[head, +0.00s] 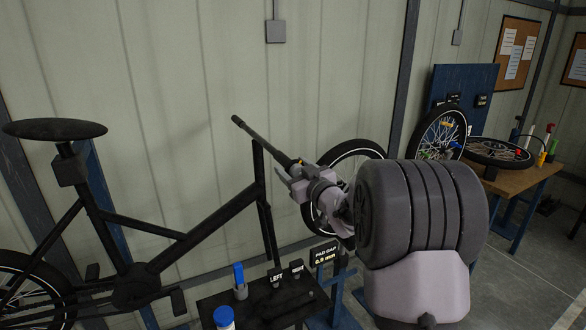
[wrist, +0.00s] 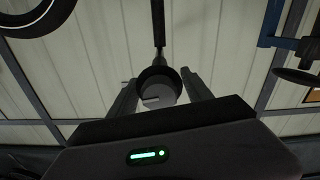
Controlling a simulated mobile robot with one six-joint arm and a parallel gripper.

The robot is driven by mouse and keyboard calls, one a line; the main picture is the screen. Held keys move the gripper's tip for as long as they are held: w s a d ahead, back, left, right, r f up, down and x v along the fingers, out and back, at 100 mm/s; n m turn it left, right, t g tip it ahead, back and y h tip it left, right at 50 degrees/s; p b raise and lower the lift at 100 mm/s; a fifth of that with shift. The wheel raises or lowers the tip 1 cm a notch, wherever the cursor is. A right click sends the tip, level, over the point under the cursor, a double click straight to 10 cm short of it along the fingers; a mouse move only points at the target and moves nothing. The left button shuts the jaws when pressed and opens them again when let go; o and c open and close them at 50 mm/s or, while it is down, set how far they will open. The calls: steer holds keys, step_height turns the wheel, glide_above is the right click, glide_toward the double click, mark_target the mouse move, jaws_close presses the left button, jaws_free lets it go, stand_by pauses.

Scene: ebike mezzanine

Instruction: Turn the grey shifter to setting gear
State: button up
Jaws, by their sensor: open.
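The grey shifter (wrist: 160,94) shows in the wrist view as a round grey end face with a dark rim and a small pale mark at its left side. The black handlebar (wrist: 158,25) runs away behind it, and in the head view the bar (head: 258,137) slopes down to my gripper. My gripper (wrist: 158,76) is open, with one finger on each side of the shifter. I cannot tell whether the fingers touch it. In the head view my gripper (head: 296,177) is at the bar's near end, by a small yellow band, and hides the shifter. No setting label is readable.
The black bike frame (head: 170,245) and saddle (head: 54,129) stand at left. A wooden bench (head: 525,180) with wheels is at right.

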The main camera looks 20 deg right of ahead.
jaws_close()
steer(key=shift+f+n+b, duration=0.15)
steer(key=shift+n+b, duration=0.15)
steer(key=shift+b, duration=0.25)
steer(key=shift+f+n+b, duration=0.1)
steer(key=shift+n+b, duration=0.5)
steer(key=shift+b, duration=0.3)
steer(key=n+b, duration=0.2)
steer(key=shift+b, duration=0.3)
steer(key=shift+n+b, duration=1.5)
steer(key=shift+n, duration=0.4)
steer(key=shift+r, duration=0.2)
jaws_free()
